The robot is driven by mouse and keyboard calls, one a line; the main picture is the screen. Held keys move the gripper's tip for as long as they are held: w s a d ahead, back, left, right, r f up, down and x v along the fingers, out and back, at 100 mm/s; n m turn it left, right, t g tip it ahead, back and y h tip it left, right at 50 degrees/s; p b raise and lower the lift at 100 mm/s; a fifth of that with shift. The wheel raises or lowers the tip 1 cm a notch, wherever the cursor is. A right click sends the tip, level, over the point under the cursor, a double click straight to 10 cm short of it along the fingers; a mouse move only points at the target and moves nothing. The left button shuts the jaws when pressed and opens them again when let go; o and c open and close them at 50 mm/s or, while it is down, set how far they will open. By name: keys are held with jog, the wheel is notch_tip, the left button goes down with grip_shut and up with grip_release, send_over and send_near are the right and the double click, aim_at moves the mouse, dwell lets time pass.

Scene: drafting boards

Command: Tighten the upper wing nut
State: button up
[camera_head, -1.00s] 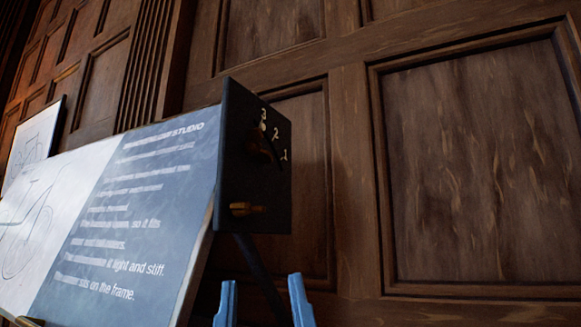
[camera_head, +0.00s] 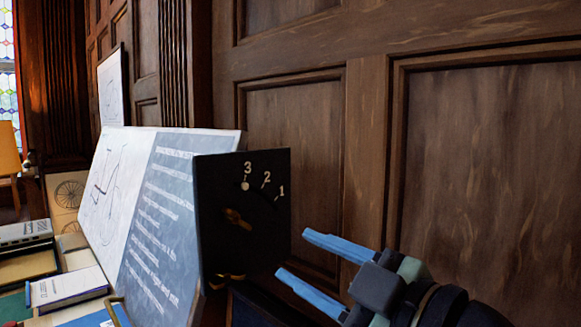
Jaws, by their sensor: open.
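The upper wing nut (camera_head: 237,218) is a brass-coloured piece on the dark side plate (camera_head: 265,235) of the drafting board. The plate has a curved slot with the numbers 3, 2 and 1, and a pale dot (camera_head: 245,186) sits just under the 3. A lower brass wing nut (camera_head: 228,280) is near the plate's bottom edge. My gripper (camera_head: 291,254) is open and empty. Its two blue fingers point left toward the plate, right of both nuts, and do not appear to touch either.
The drafting board (camera_head: 165,215) carries a drawing and white text. A wood-panelled wall (camera_head: 480,160) fills the right and back.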

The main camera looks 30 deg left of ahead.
aim_at(242, 222)
jog(key=shift+n+g, duration=0.6)
jog(key=p+x, duration=0.2)
jog(key=x, duration=0.1)
jog(key=r+p+x, duration=0.1)
jog(key=p+x, duration=0.1)
jog(key=x, duration=0.2)
jog(key=r+p+x, duration=0.1)
jog(key=p+x, duration=0.1)
jog(key=x, duration=0.1)
jog(key=shift+s+a, duration=0.1)
jog(key=shift+a, duration=0.35)
jog(key=shift+w+a+f+p, duration=0.1)
jog(key=shift+w+a+p, duration=0.2)
jog(key=shift+a, duration=0.25)
grip_shut()
